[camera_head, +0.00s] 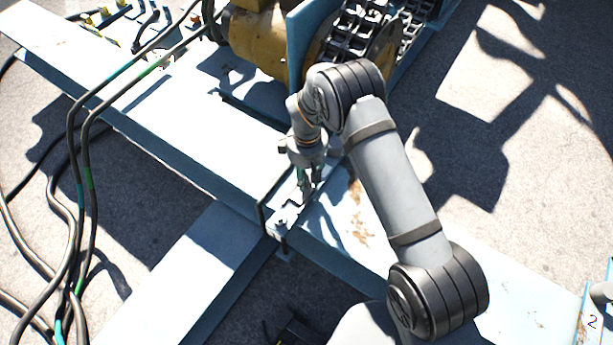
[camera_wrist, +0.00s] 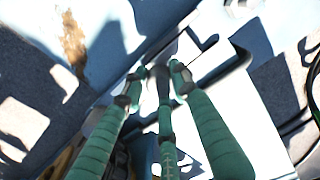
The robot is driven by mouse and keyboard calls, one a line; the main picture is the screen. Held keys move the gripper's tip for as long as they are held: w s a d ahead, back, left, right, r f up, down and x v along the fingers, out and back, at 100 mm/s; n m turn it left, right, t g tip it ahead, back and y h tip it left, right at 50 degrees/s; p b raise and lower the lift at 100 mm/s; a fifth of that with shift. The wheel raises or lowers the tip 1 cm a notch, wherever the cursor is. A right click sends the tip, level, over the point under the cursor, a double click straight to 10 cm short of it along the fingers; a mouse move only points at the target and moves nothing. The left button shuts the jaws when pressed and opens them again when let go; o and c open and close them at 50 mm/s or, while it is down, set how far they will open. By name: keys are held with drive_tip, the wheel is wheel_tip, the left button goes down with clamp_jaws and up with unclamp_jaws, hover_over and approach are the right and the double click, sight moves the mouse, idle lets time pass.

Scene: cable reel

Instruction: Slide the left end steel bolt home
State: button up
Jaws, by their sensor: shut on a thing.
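My gripper (camera_head: 305,190) reaches down onto the pale blue steel beam (camera_head: 190,120) near the middle of the head view. In the wrist view its green-wrapped fingers (camera_wrist: 160,74) come together at their tips, shut on a small part of the steel bolt (camera_head: 284,217). The bolt lies along the beam's top in a metal fitting near its front edge. A dark bent bar (camera_head: 262,208) stands beside it and also shows in the wrist view (camera_wrist: 228,66). The fingers and the glare hide the exact grip and how far the bolt is in.
The cable reel (camera_head: 350,40) with chain and a yellow drum (camera_head: 258,42) stands behind the beam. Black cables (camera_head: 80,190) hang over the left side. A second pale beam (camera_head: 180,275) runs toward the lower left. Concrete ground (camera_head: 540,150) lies open at right.

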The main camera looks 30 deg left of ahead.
sight(295, 199)
drive_tip(key=shift+a+r, duration=0.1)
drive_tip(key=shift+a, duration=0.05)
clamp_jaws()
drive_tip(key=shift+s+a, duration=0.2)
drive_tip(key=shift+s, duration=2.6)
drive_tip(key=o, duration=0.7)
unclamp_jaws()
drive_tip(key=shift+s, duration=0.15)
drive_tip(key=shift+d, duration=0.1)
drive_tip(key=shift+r, duration=0.1)
wheel_tip(295, 199, up, 12)
drive_tip(key=shift+f, duration=0.1)
